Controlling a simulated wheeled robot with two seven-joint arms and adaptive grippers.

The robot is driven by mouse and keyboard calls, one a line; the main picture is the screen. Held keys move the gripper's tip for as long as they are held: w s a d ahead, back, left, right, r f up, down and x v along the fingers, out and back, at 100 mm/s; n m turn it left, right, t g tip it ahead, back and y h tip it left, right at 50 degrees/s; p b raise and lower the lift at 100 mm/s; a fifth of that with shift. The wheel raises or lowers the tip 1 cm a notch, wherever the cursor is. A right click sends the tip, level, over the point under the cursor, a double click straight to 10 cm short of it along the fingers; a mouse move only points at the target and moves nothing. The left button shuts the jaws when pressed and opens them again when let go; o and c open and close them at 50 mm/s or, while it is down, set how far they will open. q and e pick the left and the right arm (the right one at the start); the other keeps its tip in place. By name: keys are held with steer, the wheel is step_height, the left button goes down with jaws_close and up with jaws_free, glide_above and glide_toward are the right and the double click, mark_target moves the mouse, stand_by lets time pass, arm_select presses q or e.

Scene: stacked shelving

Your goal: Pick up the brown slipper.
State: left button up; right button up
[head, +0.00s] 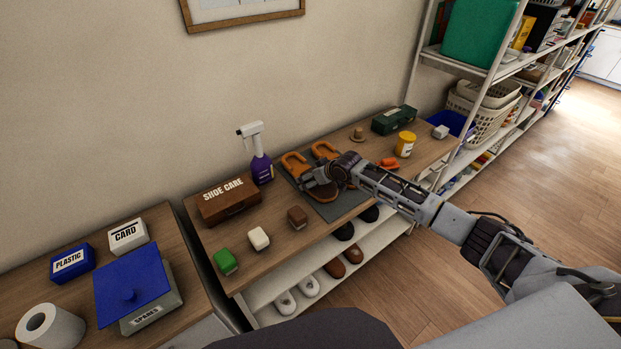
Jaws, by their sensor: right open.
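A pair of orange-brown slippers lies on a dark grey mat (342,207) on top of the wooden bench. The left slipper (294,160) shows its orange strap and part of its brown body. The right slipper (322,149) shows its strap behind my arm. My right gripper (309,178) is open and reaches in from the right, over the left slipper. It hides part of the pair, and I cannot tell whether it touches. My left gripper is not in view.
A shoe care box (229,203), a purple spray bottle (261,167) and green (225,262), white (258,239) and brown (297,217) blocks stand left of the mat. A yellow tin (405,144) and green box (394,120) stand right. Brown shoes (335,268) sit on the shelf below.

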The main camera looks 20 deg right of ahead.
steer(key=shift+w+f, duration=0.25)
steer(key=shift+c, duration=0.3)
steer(key=c, duration=0.9)
steer(key=shift+r, duration=0.1)
steer(key=shift+r+b, duration=0.3)
steer(key=shift+r, duration=4.65)
